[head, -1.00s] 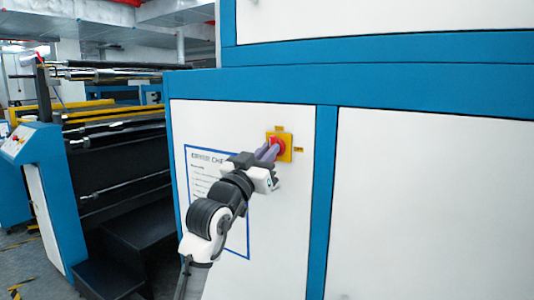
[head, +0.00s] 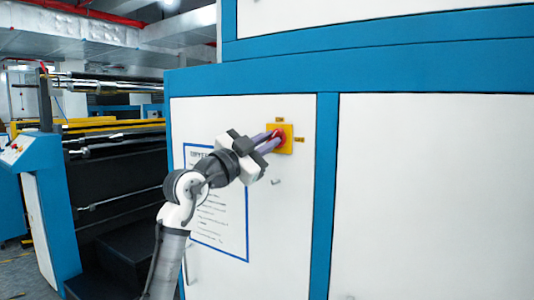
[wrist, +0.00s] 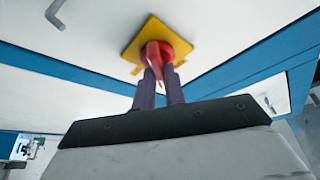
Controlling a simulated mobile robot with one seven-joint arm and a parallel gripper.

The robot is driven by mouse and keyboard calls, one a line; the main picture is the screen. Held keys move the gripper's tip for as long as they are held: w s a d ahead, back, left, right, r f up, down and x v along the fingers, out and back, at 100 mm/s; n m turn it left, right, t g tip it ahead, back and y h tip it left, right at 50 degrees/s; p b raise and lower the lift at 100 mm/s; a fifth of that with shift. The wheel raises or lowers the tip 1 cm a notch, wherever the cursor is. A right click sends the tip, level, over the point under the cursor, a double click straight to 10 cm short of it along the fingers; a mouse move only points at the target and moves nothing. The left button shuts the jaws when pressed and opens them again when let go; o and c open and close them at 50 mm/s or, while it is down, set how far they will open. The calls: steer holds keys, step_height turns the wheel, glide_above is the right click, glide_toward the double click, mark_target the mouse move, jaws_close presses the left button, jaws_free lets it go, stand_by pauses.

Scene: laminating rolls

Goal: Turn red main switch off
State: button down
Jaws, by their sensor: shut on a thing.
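The red main switch (head: 279,137) sits on a yellow square plate (head: 288,149) on the white cabinet door. In the wrist view the red switch (wrist: 157,56) stands out from its yellow plate (wrist: 133,47), with its handle between my two purple fingers. My gripper (head: 272,142) reaches the switch from the left and is shut on its handle. In the wrist view my gripper (wrist: 158,78) has one finger on each side of the handle. The fingers hide part of the handle, so its exact angle is hard to read in the head view.
A blue-framed notice (head: 220,215) is on the door below left, behind my arm. A blue frame post (head: 325,200) stands right of the door. Rollers and a blue console (head: 40,165) are at the left.

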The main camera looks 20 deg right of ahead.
steer(key=m+g, duration=0.1)
steer(key=m, duration=0.3)
steer(key=m+g+y+p, duration=0.1)
steer(key=m, duration=0.2)
steer(key=m+g+y+p, duration=0.1)
steer(key=m+g, duration=0.1)
steer(key=m, duration=0.2)
steer(key=shift+r+m, duration=0.1)
steer(key=shift+m, duration=0.2)
steer(key=shift+y, duration=0.3)
steer(key=c, duration=1.5)
jaws_free()
steer(key=shift+o, duration=0.2)
steer(key=shift+a, duration=0.15)
steer(key=b+v, duration=0.3)
steer(key=v, duration=1)
steer(key=shift+a+b, duration=0.3)
steer(key=shift+b, duration=0.1)
